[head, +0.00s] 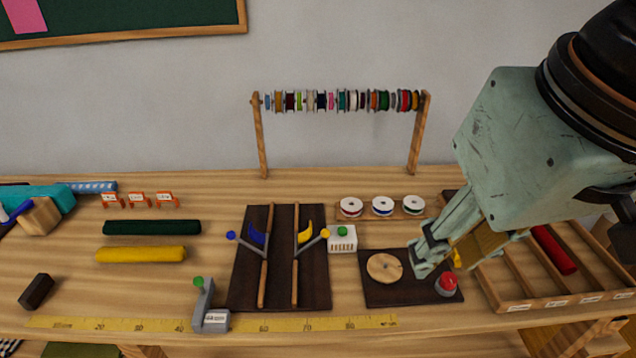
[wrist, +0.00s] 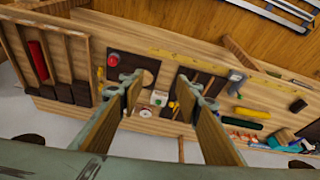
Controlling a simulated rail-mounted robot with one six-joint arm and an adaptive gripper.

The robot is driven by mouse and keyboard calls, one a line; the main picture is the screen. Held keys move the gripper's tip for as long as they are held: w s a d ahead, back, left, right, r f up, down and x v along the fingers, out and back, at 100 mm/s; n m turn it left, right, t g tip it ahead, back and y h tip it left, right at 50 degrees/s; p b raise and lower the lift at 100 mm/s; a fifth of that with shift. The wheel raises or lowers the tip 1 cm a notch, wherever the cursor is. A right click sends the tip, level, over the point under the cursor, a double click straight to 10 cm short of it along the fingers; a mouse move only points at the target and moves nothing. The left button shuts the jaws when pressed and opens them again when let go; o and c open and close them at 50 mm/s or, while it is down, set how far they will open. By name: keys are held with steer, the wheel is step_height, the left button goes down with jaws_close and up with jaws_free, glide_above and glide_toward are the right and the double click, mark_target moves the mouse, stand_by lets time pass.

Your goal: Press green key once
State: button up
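A small white box (head: 342,243) with a round green key (head: 342,231) on top stands right of the dark board with two levers. The box also shows in the wrist view (wrist: 158,97), between my fingers. A grey stand (head: 209,308) with a green ball (head: 198,282) on its raised arm stands at the table's front. My gripper (head: 442,258) hangs over the right part of the table, right of the white box and apart from it. In the wrist view its two fingers (wrist: 163,82) are spread wide with nothing between them.
A dark board (head: 375,295) with a wooden disc (head: 384,268) and a red button (head: 446,282) lies below my gripper. A lever board (head: 281,285) with blue and yellow knobs stands left. Spools (head: 382,205) sit behind. A divided wooden tray (head: 520,303) is at right.

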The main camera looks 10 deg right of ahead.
jaws_close()
stand_by(1.3)
